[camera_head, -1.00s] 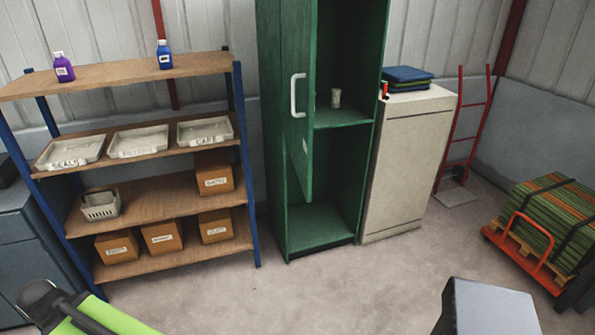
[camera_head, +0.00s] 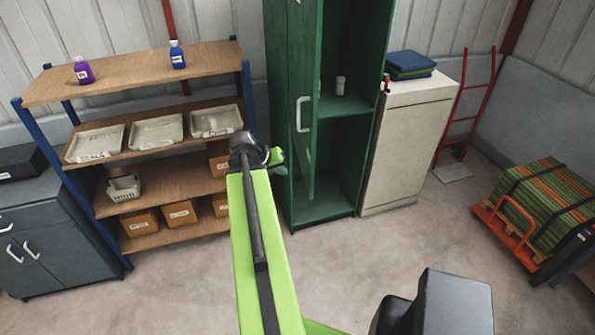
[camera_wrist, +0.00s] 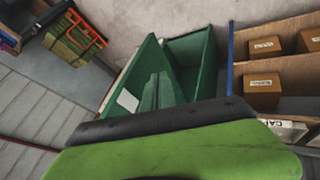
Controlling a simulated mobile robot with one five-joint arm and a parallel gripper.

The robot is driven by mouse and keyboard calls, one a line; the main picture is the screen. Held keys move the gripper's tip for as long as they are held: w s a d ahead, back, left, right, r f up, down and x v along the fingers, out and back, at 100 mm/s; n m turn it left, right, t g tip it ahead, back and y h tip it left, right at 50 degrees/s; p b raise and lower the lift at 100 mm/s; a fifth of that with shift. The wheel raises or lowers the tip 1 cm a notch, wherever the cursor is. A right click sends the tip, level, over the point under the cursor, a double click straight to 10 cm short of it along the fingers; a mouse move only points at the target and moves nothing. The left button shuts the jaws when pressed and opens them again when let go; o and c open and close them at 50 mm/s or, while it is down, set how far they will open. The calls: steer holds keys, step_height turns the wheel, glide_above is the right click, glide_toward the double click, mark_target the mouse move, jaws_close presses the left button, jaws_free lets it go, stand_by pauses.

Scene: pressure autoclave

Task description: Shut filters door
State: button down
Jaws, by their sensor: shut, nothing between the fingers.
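A tall green cabinet (camera_head: 372,60) stands at the back with its door (camera_head: 293,65) swung open towards me on its left side. The door has a white handle (camera_head: 301,114) and a small pale label I cannot read. My gripper (camera_head: 279,157), at the far end of my lime-green arm, is in front of the cabinet's lower left side, mostly hidden by the wrist. In the wrist view, my gripper (camera_wrist: 159,76) has its dark green fingers together, empty, in front of the cabinet (camera_wrist: 193,52). The open door (camera_wrist: 128,80) is on the left there. I cannot tell whether they touch.
A shelf rack (camera_head: 150,73) with trays and boxes stands left of the cabinet. A beige cabinet (camera_head: 405,145) stands close on its right. A small cup (camera_head: 340,86) sits inside the green cabinet. The floor (camera_head: 390,245) in front is clear.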

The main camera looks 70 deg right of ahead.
steer(key=b, duration=0.7)
glide_toward(308, 180)
step_height(308, 180, down, 3)
steer(key=w, duration=0.2)
steer(key=s+d, duration=0.2)
steer(key=s, duration=0.1)
steer(key=shift+s, duration=0.1)
steer(key=shift+d, duration=0.1)
